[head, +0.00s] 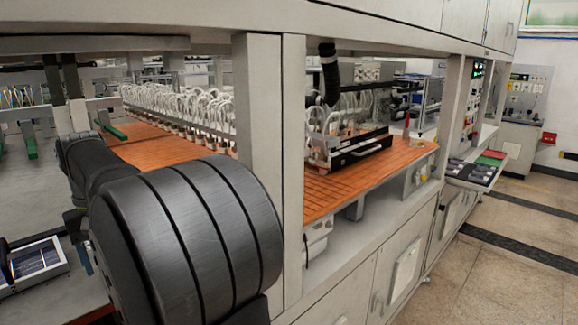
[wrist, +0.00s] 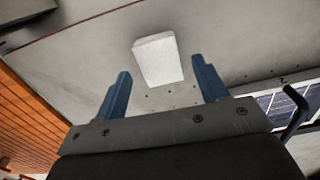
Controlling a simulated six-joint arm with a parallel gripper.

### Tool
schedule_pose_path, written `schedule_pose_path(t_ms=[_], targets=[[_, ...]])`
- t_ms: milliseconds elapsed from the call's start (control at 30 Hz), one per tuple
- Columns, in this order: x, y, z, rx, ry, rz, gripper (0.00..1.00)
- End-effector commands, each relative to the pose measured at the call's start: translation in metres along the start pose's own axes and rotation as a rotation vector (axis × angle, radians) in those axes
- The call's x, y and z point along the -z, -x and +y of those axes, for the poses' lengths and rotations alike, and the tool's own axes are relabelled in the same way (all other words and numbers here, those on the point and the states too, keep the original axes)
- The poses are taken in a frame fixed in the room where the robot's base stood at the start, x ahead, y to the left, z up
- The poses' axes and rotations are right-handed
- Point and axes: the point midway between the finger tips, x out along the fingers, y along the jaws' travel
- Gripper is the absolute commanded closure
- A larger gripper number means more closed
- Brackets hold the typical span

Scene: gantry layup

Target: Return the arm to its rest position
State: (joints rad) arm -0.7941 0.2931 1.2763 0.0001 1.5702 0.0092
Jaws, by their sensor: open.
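My gripper (wrist: 161,67) shows in the wrist view with its two blue fingers spread apart and nothing between them. A white block (wrist: 158,60) lies on the grey surface (wrist: 85,60) beyond the fingertips and appears between them in the picture. It looks apart from both fingers. In the head view my dark arm fills the lower left and hides most of the gripper. The white block cannot be made out there.
A framed dark blue panel (head: 38,260) lies at the head view's left edge; it also shows in the wrist view (wrist: 290,103) at right. A grey upright post (head: 268,150) stands close to my arm. Orange slatted decking (head: 375,165) carries rows of white cables.

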Motion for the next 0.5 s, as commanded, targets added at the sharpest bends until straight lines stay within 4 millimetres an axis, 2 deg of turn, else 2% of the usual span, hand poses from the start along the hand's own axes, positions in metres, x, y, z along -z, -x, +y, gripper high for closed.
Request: schedule_pose_path(t_ms=[200,500], targets=[[0.001,0.044,0.000,0.000,0.000,0.001,0.34],[0.000,0.094,0.000,0.000,0.000,0.000,0.34]])
